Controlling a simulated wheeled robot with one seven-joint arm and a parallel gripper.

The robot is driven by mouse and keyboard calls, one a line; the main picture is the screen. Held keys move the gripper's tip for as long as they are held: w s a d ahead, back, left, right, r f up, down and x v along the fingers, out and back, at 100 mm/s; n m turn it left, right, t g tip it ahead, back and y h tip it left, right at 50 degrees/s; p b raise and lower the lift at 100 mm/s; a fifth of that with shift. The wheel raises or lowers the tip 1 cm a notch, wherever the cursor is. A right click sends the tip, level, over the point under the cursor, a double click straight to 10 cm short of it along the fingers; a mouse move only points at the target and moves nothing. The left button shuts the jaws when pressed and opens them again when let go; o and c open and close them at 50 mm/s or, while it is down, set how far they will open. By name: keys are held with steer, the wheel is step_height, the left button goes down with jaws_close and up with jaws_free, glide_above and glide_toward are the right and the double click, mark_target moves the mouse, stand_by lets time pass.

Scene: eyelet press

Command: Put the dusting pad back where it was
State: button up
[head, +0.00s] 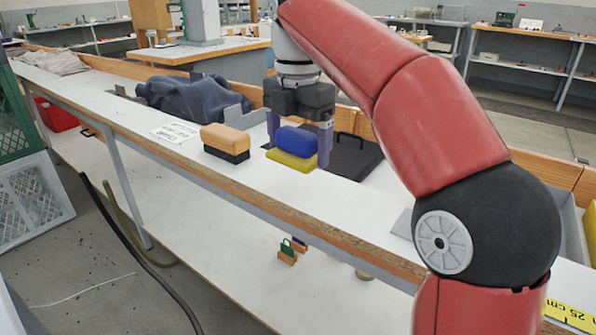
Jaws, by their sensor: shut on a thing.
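My gripper (299,147) points down over the white bench, its two fingers on either side of a blue-handled block with a yellow base, which looks like the dusting pad (296,141). The fingers are shut on its blue upper part. The yellow base (291,160) is at or just above the bench top; I cannot tell if it touches. A tan block with a black underside (226,142) stands just left of it. A dark flat plate with a handle (352,158) lies just right of it, partly hidden by a finger.
A white card with writing (175,132) and a dark crumpled cloth (194,97) lie farther left on the bench (150,118). A wooden board runs along its back edge. Small items stand on the lower shelf (230,255). Front bench space before the pad is clear.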

mark_target(298, 185)
steer(key=shift+f+b, duration=0.3)
steer(key=shift+f, duration=2.15)
steer(key=shift+f, duration=0.1)
steer(key=shift+f, duration=0.15)
steer(key=o, duration=0.8)
steer(key=shift+f+b, duration=0.1)
steer(key=shift+b, duration=0.45)
step_height(298, 185, up, 8)
steer(key=shift+s+r+p, duration=0.1)
steer(key=shift+p, duration=1.1)
